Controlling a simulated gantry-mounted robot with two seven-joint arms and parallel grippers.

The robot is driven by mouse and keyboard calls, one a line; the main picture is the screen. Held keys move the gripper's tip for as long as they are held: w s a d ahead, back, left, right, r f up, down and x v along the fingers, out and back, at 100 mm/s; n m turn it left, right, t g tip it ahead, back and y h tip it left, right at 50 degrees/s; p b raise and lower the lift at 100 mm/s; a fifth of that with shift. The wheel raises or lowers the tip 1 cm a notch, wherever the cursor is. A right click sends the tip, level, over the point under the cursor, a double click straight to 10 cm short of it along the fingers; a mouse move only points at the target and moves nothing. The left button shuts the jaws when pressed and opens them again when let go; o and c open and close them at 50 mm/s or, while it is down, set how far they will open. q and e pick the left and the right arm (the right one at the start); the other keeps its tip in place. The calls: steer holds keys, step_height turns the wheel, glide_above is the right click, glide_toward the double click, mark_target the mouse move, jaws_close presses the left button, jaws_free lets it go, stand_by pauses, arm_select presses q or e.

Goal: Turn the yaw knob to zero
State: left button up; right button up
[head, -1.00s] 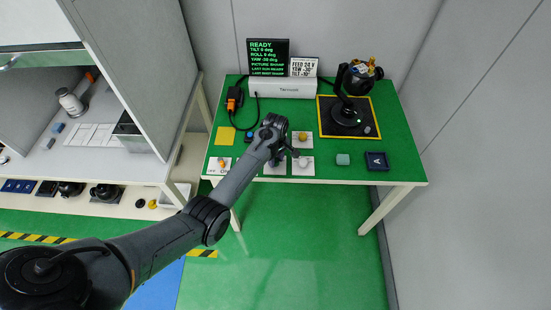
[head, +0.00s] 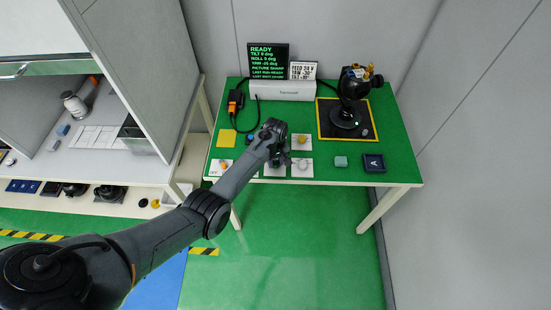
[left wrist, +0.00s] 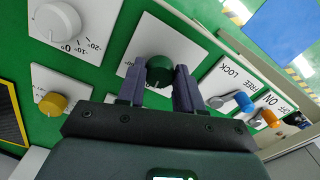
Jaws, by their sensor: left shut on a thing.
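In the left wrist view my left gripper (left wrist: 158,80) is shut on a dark green knob (left wrist: 159,67) on a white plate, one finger on each side. In the head view the left gripper (head: 281,158) covers that knob. A white knob (left wrist: 57,22) with a degree scale and a yellow knob (left wrist: 53,103) stand beside it. The black screen (head: 268,62) shows READY, tilt and roll near 0 and yaw about -25 deg. The gimbal (head: 346,112) stands on a yellow-edged black mat (head: 330,131). The right gripper is not in view.
A blue FREE/LOCK switch (left wrist: 243,101) and an orange ON/OFF switch (left wrist: 270,118) are near the held knob. A white sign (head: 303,70) stands behind the white box (head: 283,90).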

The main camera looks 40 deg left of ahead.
mark_target(275, 163)
arm_select(q)
steer(key=shift+m+p, duration=0.35)
steer(key=shift+m, duration=0.35)
steer(key=o, duration=1)
steer(key=shift+o, duration=0.2)
step_height(275, 163, up, 11)
steer(key=p, duration=0.2)
steer(key=shift+f, duration=0.15)
